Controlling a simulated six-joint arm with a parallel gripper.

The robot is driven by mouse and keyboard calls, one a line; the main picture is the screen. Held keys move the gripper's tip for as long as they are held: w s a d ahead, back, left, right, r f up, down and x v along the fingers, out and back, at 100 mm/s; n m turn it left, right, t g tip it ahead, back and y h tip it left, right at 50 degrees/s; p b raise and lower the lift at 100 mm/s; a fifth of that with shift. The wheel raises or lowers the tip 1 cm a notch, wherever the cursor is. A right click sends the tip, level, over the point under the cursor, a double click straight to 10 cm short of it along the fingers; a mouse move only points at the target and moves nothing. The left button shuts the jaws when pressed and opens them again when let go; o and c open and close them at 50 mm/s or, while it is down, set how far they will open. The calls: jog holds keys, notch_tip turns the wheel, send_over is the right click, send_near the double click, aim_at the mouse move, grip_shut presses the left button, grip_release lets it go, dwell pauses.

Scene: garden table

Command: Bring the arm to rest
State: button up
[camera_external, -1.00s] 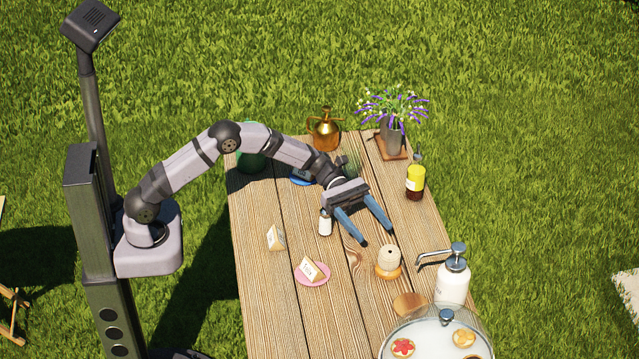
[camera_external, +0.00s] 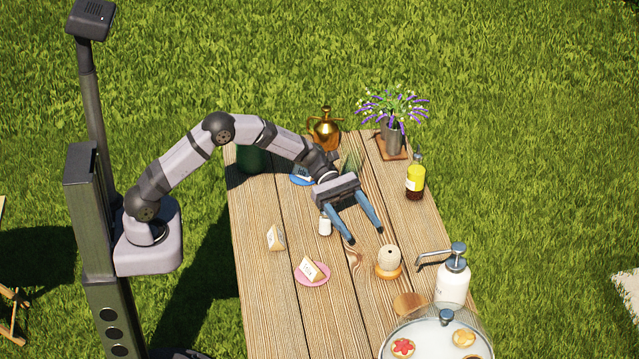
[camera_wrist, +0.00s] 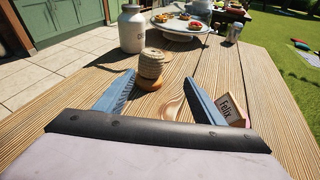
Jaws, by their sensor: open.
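My gripper (camera_external: 365,226) is open and empty above the wooden table (camera_external: 262,308). Its two blue fingers are spread and point toward the front of the table. In the wrist view the gripper (camera_wrist: 160,98) shows the same wide gap. A small white bottle (camera_external: 324,225) stands close to the left finger in the external view; I cannot tell if they touch.
A yellow bottle (camera_external: 415,178), flower vase (camera_external: 392,138) and brass can (camera_external: 324,132) stand right and back.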

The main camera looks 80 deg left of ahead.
jog(key=s+a+r+m+g+y+p, duration=0.1)
jog(key=s+a+m+g+y+p, duration=0.1)
jog(key=s+m, duration=0.5)
jog(key=s+a+r+m+g+y+p, duration=0.1)
jog(key=s+a+m+y+p, duration=0.4)
jog(key=s, duration=1.1)
jog(key=s+a+r+m+g+y+p, duration=0.2)
jog(key=s+a+m+y+p, duration=0.2)
jog(key=s+m, duration=0.5)
jog(key=s+y+p, duration=0.2)
jog(key=s+p, duration=0.1)
jog(key=shift+s+r+m+g+y, duration=0.2)
jog(key=shift+m+g+y, duration=0.1)
jog(key=shift+y, duration=0.1)
